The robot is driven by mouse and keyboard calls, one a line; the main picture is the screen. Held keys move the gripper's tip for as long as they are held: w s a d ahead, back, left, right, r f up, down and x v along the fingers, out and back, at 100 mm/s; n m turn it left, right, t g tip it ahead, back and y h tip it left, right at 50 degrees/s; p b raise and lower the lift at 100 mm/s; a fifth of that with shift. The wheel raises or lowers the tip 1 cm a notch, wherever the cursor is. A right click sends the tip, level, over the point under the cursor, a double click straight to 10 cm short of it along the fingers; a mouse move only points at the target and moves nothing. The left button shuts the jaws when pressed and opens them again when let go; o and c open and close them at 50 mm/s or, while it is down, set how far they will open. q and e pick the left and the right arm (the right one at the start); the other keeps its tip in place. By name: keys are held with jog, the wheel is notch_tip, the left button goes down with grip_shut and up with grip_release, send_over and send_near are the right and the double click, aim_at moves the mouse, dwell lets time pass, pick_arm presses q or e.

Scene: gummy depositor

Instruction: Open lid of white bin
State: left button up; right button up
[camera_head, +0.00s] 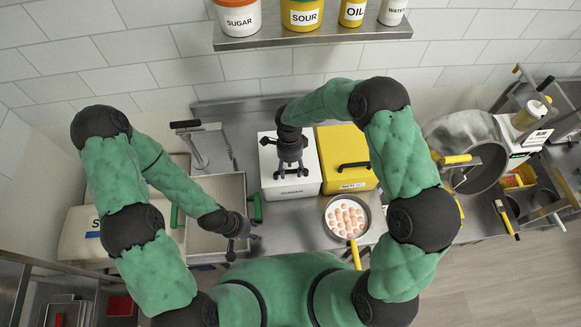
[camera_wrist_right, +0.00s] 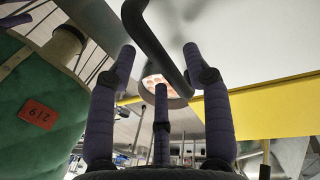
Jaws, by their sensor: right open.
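The white bin (camera_head: 306,183) stands on the counter at the middle of the head view, with its lid on top. My right gripper (camera_head: 291,172) is over this lid, pointing down, with its fingers spread. In the right wrist view a black bar handle (camera_wrist_right: 155,40) runs between the open fingers of my right gripper (camera_wrist_right: 160,75). The white lid surface (camera_wrist_right: 250,50) fills the upper right there. I cannot tell whether the fingers touch the handle. My left gripper (camera_head: 240,238) is over the sink's right edge, away from the bin; its finger opening is too small to judge.
A yellow bin (camera_head: 335,143) with a black handle stands right beside the white bin. A pan (camera_head: 328,215) of round pinkish pieces sits in front. A sink (camera_head: 205,245) is at left. A shelf (camera_head: 320,35) with several tubs hangs above. A machine (camera_head: 470,140) stands at right.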

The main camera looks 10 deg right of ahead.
grip_shut()
jog(key=w+r+b, duration=0.1)
jog(key=w+r, duration=0.6)
jog(key=r, duration=0.4)
jog(key=shift+r, duration=0.15)
jog(key=shift+d+b, duration=0.1)
jog(key=shift+b, duration=0.2)
dwell(0.3)
